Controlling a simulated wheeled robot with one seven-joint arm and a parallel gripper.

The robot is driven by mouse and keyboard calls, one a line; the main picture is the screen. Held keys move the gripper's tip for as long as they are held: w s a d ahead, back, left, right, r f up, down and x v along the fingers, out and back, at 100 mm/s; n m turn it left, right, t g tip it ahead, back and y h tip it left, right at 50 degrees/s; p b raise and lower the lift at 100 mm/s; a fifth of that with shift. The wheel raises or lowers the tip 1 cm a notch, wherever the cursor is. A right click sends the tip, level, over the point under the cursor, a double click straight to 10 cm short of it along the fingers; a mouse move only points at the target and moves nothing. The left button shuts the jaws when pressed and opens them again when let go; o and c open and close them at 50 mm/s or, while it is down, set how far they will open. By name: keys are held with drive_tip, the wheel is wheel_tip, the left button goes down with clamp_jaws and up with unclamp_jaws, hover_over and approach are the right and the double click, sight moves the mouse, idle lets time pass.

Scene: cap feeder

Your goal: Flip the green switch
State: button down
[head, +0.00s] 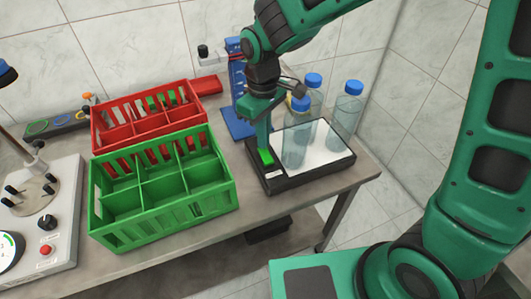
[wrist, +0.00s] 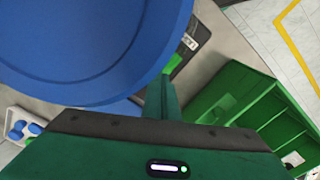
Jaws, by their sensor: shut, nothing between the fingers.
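The green switch (head: 267,157) sits on the left end of a black-framed plate (head: 316,174) with a white top. In the wrist view a bright green part of the switch (wrist: 176,63) shows just beyond the fingers, partly hidden by them. My gripper (head: 262,146) is shut and empty, pointing down. Its fingertips are right over the switch, touching it or nearly so; I cannot tell which. In the wrist view the shut fingers (wrist: 165,82) reach toward the switch. I cannot tell which way the switch is set.
Several clear bottles with blue caps (head: 349,103) stand on the plate, close beside my gripper. A blue cap (wrist: 70,50) fills the wrist view's upper left. A green crate (head: 165,225) and a red crate (head: 112,134) stand left. A blue stand (head: 238,84) is behind.

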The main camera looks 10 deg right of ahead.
wheel_tip(320, 180, up, 6)
drive_tip(key=shift+f, duration=0.2)
idle(0.5)
idle(0.4)
